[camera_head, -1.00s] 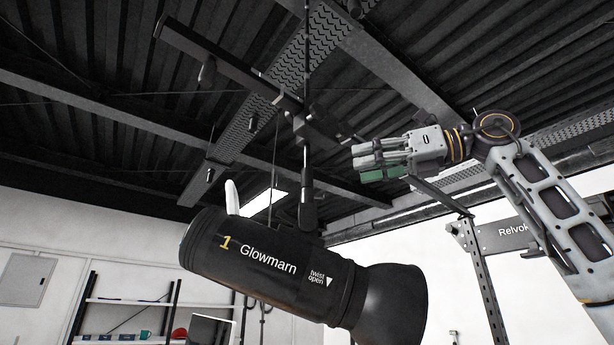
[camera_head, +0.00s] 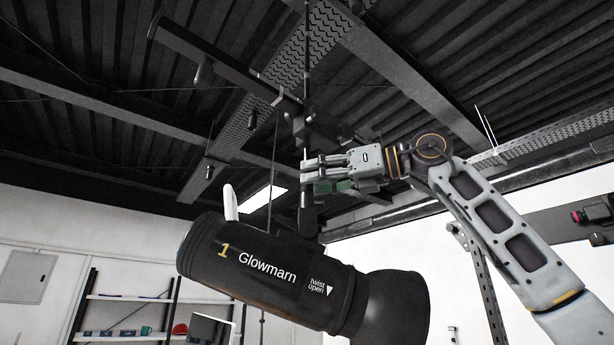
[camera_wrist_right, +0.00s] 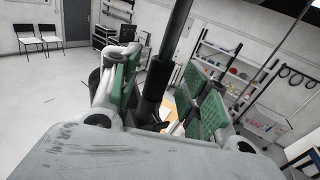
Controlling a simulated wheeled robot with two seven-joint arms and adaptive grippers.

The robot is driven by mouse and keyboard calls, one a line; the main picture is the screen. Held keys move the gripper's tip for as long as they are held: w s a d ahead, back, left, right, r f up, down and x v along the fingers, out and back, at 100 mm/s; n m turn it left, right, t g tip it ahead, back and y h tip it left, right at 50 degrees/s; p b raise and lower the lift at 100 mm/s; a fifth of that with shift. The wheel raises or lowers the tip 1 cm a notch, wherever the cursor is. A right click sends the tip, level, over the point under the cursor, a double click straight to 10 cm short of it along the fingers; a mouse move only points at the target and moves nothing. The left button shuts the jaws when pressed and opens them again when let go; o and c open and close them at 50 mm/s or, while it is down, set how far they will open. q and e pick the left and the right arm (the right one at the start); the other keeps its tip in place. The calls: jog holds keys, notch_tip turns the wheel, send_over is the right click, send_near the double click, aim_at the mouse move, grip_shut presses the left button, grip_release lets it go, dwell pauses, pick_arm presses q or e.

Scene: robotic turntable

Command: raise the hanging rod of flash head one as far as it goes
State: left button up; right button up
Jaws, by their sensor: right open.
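Flash head one (camera_head: 270,270) is a black cylinder marked "1 Glowmarn", hanging tilted from the ceiling in the head view. Its dark hanging rod (camera_head: 305,120) runs up from the head toward the ceiling rails. My right gripper (camera_head: 312,178) is open, with its fingers at the lower part of the rod, just above the flash head. In the right wrist view the rod (camera_wrist_right: 164,75) stands between the two green-padded fingers (camera_wrist_right: 160,95), with a gap at its sides. Part of the rod is hidden behind the fingers in the head view. My left gripper is not in view.
Dark ceiling beams (camera_head: 420,90) and rails (camera_head: 215,60) surround the rod above. A shelf (camera_head: 125,298) stands at the lower left. An upright metal post (camera_head: 487,290) is below my right arm. The wrist view shows chairs (camera_wrist_right: 42,32) far off.

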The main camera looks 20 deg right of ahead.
jog(key=shift+x, duration=1.35)
jog(key=shift+d, duration=0.1)
jog(key=shift+c, duration=0.2)
grip_shut()
